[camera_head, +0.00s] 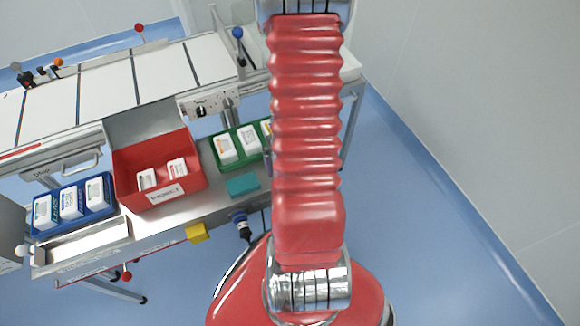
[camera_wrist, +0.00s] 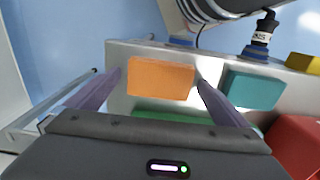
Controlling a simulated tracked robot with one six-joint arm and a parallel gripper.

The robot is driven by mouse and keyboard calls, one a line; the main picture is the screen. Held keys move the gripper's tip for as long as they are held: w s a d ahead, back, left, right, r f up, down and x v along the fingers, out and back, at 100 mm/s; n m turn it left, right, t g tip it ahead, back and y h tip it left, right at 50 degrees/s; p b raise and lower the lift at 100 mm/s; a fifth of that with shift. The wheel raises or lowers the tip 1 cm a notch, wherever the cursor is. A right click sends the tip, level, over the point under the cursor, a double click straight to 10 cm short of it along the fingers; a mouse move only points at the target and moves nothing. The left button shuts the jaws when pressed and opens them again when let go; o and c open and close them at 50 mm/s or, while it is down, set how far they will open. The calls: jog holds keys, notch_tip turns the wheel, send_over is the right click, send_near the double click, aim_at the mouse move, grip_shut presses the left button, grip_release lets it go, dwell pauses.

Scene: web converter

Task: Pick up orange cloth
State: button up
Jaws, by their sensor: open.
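The orange cloth (camera_wrist: 160,78) shows in the wrist view as a flat rectangular block on the metal shelf (camera_wrist: 119,100). My gripper (camera_wrist: 158,80) is open, with one purple-grey finger at the left of the cloth and one at its right. The cloth appears between the fingertips; I cannot tell how far above it they are. In the head view my red arm hides the cloth and my gripper.
A teal cloth (camera_wrist: 254,89) lies right of the orange one; it also shows in the head view (camera_head: 242,185). A red bin (camera_head: 162,195) and a green tray (camera_head: 218,163) hold white boxes. A yellow block (camera_head: 197,232) is at the shelf's front edge. Conveyor above.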

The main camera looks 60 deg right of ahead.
jog(key=shift+c, duration=0.6)
jog(key=c, duration=1.1)
jog(key=shift+r, duration=5)
jog(key=o, duration=0.6)
jog(key=shift+c, duration=0.2)
jog(key=c, duration=0.4)
